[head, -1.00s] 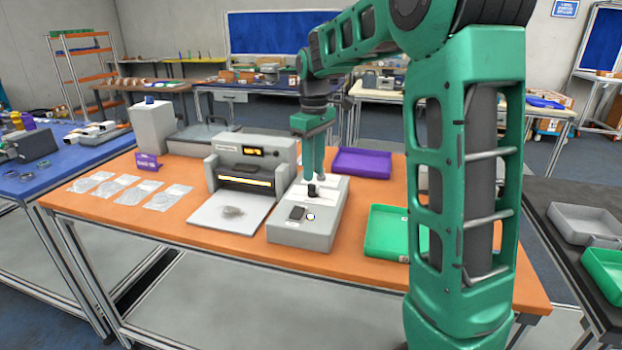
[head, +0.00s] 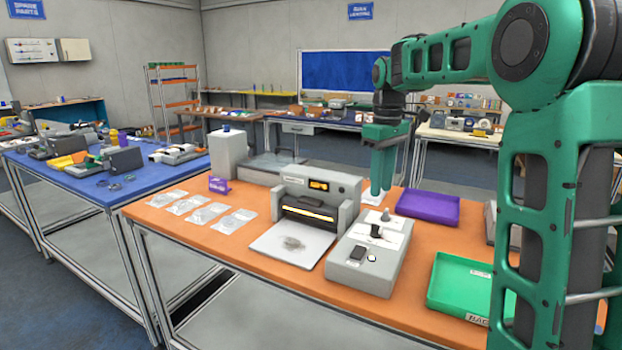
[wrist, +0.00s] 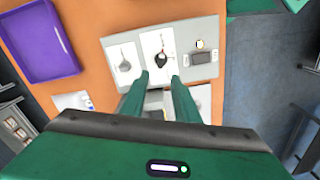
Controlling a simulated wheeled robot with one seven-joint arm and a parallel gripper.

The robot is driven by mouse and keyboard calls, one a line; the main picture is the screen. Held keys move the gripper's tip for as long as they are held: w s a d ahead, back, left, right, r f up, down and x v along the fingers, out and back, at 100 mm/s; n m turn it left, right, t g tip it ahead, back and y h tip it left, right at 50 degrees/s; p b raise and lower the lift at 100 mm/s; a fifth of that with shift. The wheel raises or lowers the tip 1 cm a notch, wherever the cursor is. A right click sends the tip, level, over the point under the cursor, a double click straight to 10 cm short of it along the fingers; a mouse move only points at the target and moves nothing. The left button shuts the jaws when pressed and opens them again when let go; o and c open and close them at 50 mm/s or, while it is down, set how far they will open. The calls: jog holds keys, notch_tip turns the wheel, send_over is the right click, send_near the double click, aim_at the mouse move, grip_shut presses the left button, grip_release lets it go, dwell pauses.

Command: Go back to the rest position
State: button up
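My gripper (head: 381,192) hangs, fingers down, above the orange table, just behind the grey station box (head: 347,272) in the head view. In the wrist view its two green fingertips (wrist: 162,77) are apart with nothing held between them. The box has a white top panel with a small dark upright item (head: 376,231) in its middle, which also shows in the wrist view (wrist: 160,60). A grey knob-like item (head: 386,214) sits behind it. A dark rectangular pad (head: 357,253) lies at the box's front.
A grey machine (head: 325,197) with a lit slot stands left of the box. Clear bags (head: 208,213) lie farther left. A purple tray (head: 428,206) and a green bin (head: 459,287) stand to the right. A blue table (head: 60,175) is at the far left.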

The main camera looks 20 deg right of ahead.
jog(key=shift+s, duration=0.1)
jog(key=s+f+m, duration=0.4)
jog(key=s+f, duration=0.1)
jog(key=s, duration=0.6)
jog(key=s+d+f+m, duration=0.1)
jog(key=s+f+m, duration=0.2)
jog(key=s, duration=0.8)
jog(key=s+d+f+m, duration=0.1)
jog(key=s+f+m, duration=0.3)
jog(key=s, duration=0.8)
notch_tip(320, 180, down, 3)
jog(key=shift+d+r+m, duration=0.2)
jog(key=shift+m, duration=0.1)
jog(key=shift+w+f, duration=0.25)
jog(key=shift+w, duration=0.3)
